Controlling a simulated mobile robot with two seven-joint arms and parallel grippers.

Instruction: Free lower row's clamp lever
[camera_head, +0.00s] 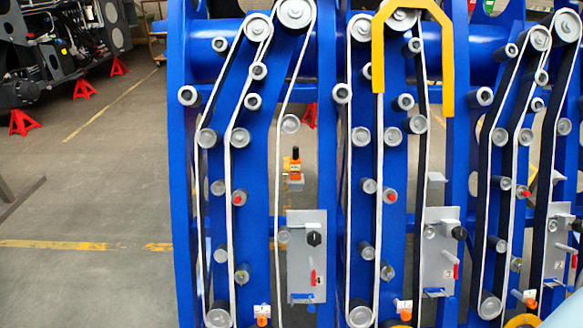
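Neither of my grippers shows in the camera_head view. Several upright blue chassis sections carry pulleys and belts. Low down, small orange-and-white clamp-like parts (262,315) show on the left section and on the middle one (404,310). I cannot tell which of these is the lower row's clamp lever.
Similar grey plates sit on the middle section (438,255) and the right one (558,245). A yellow hoop (413,5) stands over the middle section's top. Concrete floor (100,190) on the left is mostly clear, with red stands (83,89) beneath dark machinery behind.

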